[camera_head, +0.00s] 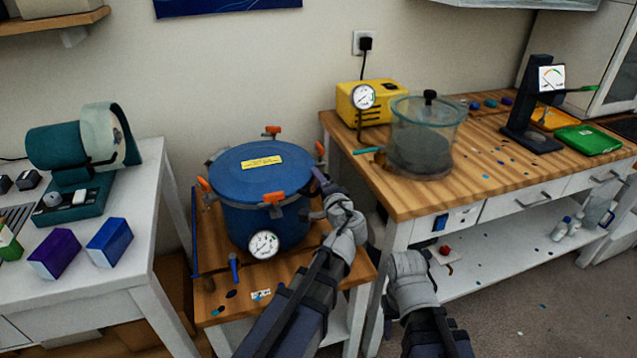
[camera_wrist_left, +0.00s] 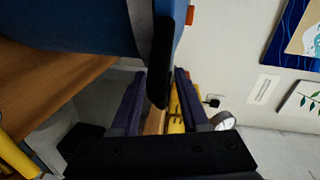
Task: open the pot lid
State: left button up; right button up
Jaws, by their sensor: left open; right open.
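The blue pot (camera_head: 240,215) stands on a small wooden stand, with its flat blue lid (camera_head: 235,165) resting on top. The lid bears a yellow label, and orange-handled clamps sit around its rim. My left gripper (camera_head: 320,186) is at the pot's right side, near the rim. In the left wrist view its two purple fingers (camera_wrist_left: 162,78) are apart, with a black handle (camera_wrist_left: 162,50) on the pot's side reaching between them; I cannot tell whether they touch it. My right gripper (camera_head: 408,262) is open below the right workbench's front edge, away from the pot; its fingertips are hard to make out.
A round gauge (camera_head: 264,244) is on the pot's front. The right workbench (camera_head: 470,195) holds a clear chamber (camera_head: 425,130) and a yellow pump (camera_head: 355,105). The left white table (camera_head: 140,200) carries a green machine (camera_head: 75,150) and coloured boxes. The wall is close behind the pot.

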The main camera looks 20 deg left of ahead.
pick_arm(q)
jog(key=c, duration=0.7)
grip_shut()
jog(key=shift+s+f, duration=0.1)
jog(key=shift+s, duration=0.05)
dwell(0.7)
